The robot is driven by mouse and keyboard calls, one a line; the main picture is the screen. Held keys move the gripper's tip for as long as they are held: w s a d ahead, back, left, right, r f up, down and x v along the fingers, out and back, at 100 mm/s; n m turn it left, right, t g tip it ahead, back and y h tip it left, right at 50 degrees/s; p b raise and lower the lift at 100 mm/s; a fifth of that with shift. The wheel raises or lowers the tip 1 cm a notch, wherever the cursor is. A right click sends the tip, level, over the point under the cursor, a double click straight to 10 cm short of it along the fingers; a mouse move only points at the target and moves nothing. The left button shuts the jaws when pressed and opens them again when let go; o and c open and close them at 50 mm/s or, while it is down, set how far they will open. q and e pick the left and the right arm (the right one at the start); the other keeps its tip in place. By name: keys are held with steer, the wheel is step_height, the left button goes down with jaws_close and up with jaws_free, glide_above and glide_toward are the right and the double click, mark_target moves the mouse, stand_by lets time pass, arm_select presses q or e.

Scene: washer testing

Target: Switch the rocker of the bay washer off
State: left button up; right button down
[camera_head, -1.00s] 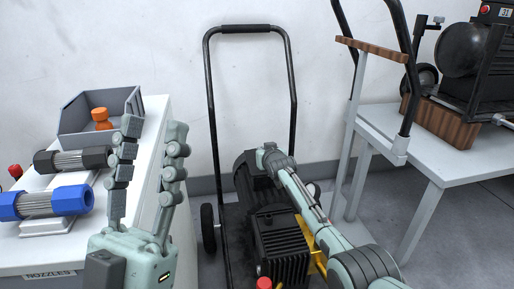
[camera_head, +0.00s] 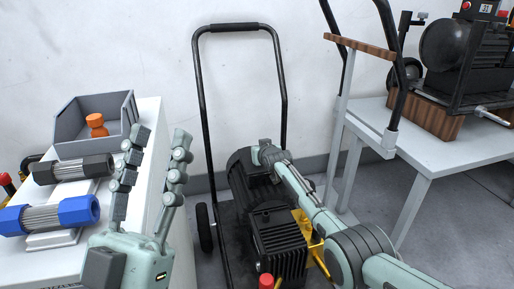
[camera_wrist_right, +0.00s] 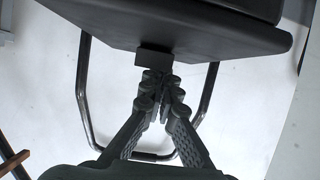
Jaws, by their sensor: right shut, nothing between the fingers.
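The bay washer (camera_head: 278,240) is a black machine with a finned block and a rounded motor, on a cart with a tall black handle. My right gripper (camera_head: 262,152) is at the motor's upper side in the head view. In the right wrist view my right gripper (camera_wrist_right: 160,84) is shut and empty, its tips at or close to a small dark block (camera_wrist_right: 154,60) under the edge of a dark panel (camera_wrist_right: 185,28). I cannot tell whether they touch, or whether this block is the rocker. My left gripper (camera_head: 160,136) is open and empty, in front of the white bench.
The white bench (camera_head: 150,110) on the left bears a grey bin (camera_head: 68,148) with an orange bottle (camera_head: 96,124) and two cylindrical parts. On the right, a grey table (camera_head: 400,128) bears another black machine (camera_head: 470,60). A second handle (camera_head: 393,60) stands between cart and table.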

steer(key=shift+s+d+f+p, duration=0.2)
steer(key=shift+s+f+p, duration=0.15)
steer(key=shift+p, duration=0.5)
steer(key=shift+s+f, duration=0.1)
steer(key=shift+f, duration=0.25)
steer(key=shift+s+f, duration=0.1)
steer(key=shift+s, duration=0.1)
steer(key=shift+v, duration=0.8)
steer(key=shift+w+r+v, duration=0.1)
steer(key=shift+r+v, duration=0.05)
steer(key=shift+v, duration=0.85)
steer(key=shift+w+r+v, duration=0.1)
steer(key=shift+r+v, duration=0.05)
steer(key=shift+v, duration=0.85)
steer(key=shift+r+v, duration=0.15)
steer(key=shift+v, duration=0.85)
